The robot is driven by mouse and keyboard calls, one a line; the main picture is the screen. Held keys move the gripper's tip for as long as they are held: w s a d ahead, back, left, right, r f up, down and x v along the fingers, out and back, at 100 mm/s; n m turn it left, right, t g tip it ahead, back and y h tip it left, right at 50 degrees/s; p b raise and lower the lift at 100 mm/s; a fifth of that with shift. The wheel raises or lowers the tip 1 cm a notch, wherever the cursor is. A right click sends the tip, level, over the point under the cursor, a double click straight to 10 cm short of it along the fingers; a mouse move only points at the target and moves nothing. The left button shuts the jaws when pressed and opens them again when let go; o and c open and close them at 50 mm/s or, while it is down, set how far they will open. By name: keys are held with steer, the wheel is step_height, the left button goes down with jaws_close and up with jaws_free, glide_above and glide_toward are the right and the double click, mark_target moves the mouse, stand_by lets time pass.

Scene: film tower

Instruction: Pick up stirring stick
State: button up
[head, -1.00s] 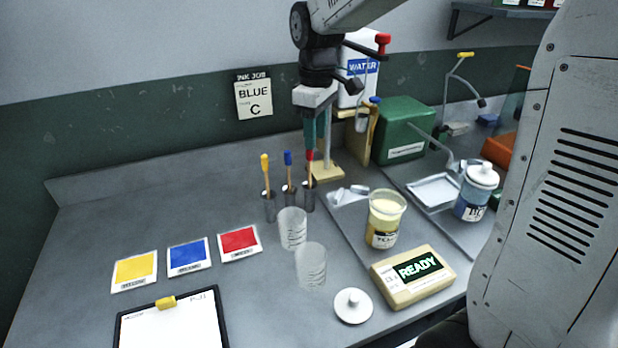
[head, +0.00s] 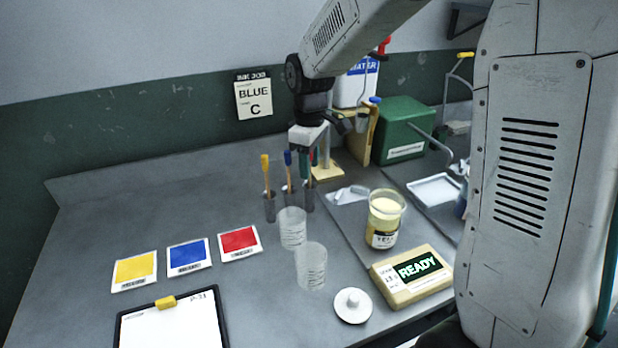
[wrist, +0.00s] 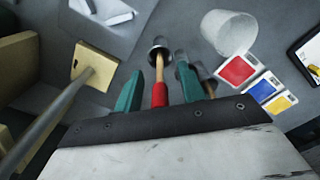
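Three stirring sticks stand upright in metal holders: one yellow-topped (head: 265,164), one blue-topped (head: 288,158) and one red-topped. My gripper (head: 308,166) is at the right end of this row, its teal fingers pointing down and partly hiding the red-topped stick. In the wrist view the red handle (wrist: 160,95) lies between the two fingers of my gripper (wrist: 158,92), with a gap visible on both sides. The fingers are open. The blue-topped stick is close beside the right-hand finger there, mostly hidden.
Two clear beakers (head: 292,229) (head: 311,267) stand in front of the holders. A wooden stand (head: 326,171) is close to the right of my gripper. A yellow paint jar (head: 385,218), a READY box (head: 411,275) and colour cards (head: 188,255) lie nearby.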

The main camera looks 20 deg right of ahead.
jaws_close()
steer(key=shift+r, duration=0.1)
